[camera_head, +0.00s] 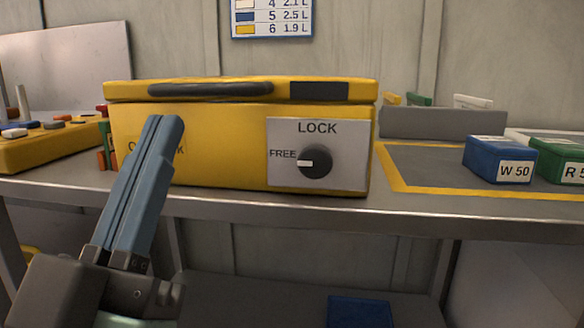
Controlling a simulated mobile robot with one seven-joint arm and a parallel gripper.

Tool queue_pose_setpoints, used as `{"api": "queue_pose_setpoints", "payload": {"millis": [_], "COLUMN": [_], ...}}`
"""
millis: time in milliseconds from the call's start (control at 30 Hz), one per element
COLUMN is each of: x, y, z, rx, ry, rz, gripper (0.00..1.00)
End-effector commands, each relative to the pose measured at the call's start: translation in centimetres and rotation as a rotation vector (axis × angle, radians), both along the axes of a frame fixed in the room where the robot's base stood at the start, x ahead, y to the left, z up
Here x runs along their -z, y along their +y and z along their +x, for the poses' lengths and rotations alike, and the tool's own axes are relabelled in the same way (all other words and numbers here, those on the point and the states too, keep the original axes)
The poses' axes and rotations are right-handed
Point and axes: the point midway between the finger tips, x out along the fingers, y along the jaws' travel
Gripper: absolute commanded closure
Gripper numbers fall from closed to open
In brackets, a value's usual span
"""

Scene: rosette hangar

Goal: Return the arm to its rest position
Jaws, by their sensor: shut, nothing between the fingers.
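My gripper (164,120) is in the lower left of the head view. Its blue-grey fingers are together and point up and away. They hold nothing. The fingertips overlap the left part of the front of a yellow case (215,174) on the bench and hide part of its lettering. I cannot tell whether they touch it. The case lid is down, with a dark handle along its front. A lock plate (333,177) on the right of the front reads LOCK above and FREE at left. Its round black knob (316,162) has its white mark pointing left toward FREE.
The metal bench (420,224) spans the view, its front edge between my gripper and the case. At right, a blue W 50 box (490,157) and a green box (560,160) stand by a yellow-bordered area. A yellow board with pegs (50,145) is at left. A blue box (360,312) sits below.

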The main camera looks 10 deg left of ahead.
Motion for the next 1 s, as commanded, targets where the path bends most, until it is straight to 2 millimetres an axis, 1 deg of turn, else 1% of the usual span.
{"api": "queue_pose_setpoints", "payload": {"millis": [33, 67, 167, 200, 300, 400, 500, 633, 800, 833, 967, 1000], "x": [-1.5, -2.2, -5.4, -6.8, -10.4, -13.3, -15.8, -18.4, -21.6, -22.3, -24.6, -25.5], "y": [-1.0, -1.7, -4.3, -5.5, -8.1, -9.9, -11.3, -12.4, -13.4, -13.1, -13.1, -13.1], "z": [0.3, 0.5, 1.2, 1.4, 1.7, 1.7, 1.4, 0.9, 0.2, 0.3, 0.3, 0.3], "rx": [0.009, 0.013, 0.020, 0.021, 0.018, 0.008, -0.002, -0.013, -0.025, -0.032, -0.032, -0.032], "ry": [0.000, 0.000, 0.002, 0.001, -0.007, -0.016, -0.026, -0.037, -0.051, -0.049, -0.047, -0.047], "rz": [0.013, 0.024, 0.057, 0.069, 0.085, 0.081, 0.065, 0.034, -0.018, -0.014, -0.012, -0.012], "gripper": [1.00, 1.00, 1.00, 1.00, 1.00, 1.00, 1.00, 1.00, 1.00, 1.00, 1.00, 1.00]}}
